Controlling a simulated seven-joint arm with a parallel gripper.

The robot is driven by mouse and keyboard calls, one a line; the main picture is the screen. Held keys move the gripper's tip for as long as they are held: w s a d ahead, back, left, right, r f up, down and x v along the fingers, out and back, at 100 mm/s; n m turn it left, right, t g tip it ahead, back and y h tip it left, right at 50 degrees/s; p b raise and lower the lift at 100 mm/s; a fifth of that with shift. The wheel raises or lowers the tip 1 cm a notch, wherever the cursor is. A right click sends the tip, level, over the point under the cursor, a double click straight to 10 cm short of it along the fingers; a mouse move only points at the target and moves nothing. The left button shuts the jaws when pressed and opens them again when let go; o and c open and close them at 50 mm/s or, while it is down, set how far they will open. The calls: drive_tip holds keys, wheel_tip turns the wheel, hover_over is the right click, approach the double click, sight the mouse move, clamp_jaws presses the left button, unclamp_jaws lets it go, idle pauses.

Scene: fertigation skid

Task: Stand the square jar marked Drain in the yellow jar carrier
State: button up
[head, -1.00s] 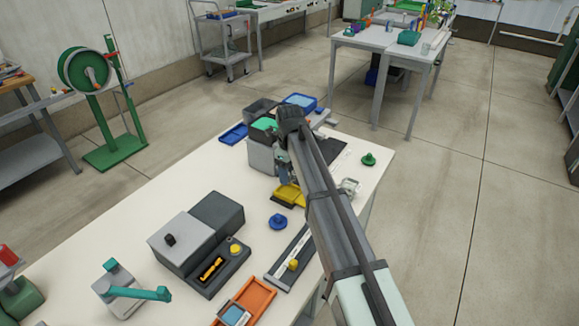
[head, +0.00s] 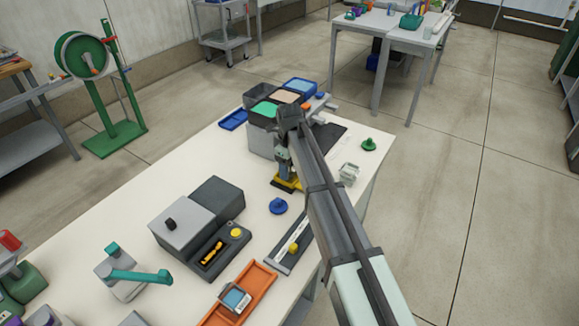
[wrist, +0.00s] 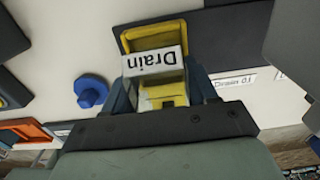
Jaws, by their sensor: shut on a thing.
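My gripper (wrist: 163,92) is shut on the square jar marked Drain (wrist: 155,66). The jar is clear, with a white label that reads upside down in the wrist view. The yellow jar carrier (wrist: 152,33) shows just beyond the jar, and more yellow shows through or below the jar between the fingers. In the head view my gripper (head: 287,170) points down at the yellow carrier (head: 285,186), covering most of it. I cannot tell whether the jar's base is inside the carrier or above it.
A blue knob (head: 278,205) stands left of the carrier; a clear jar (head: 348,174) and a green knob (head: 369,144) are to the right. Open-topped bins (head: 262,143) stand behind. A grey box unit (head: 200,215) and an orange tray (head: 258,283) are nearer.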

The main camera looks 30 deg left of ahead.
drive_tip(key=o, duration=1.1)
drive_tip(key=shift+o, duration=0.2)
wheel_tip(320, 180, up, 9)
idle(0.5)
idle(0.5)
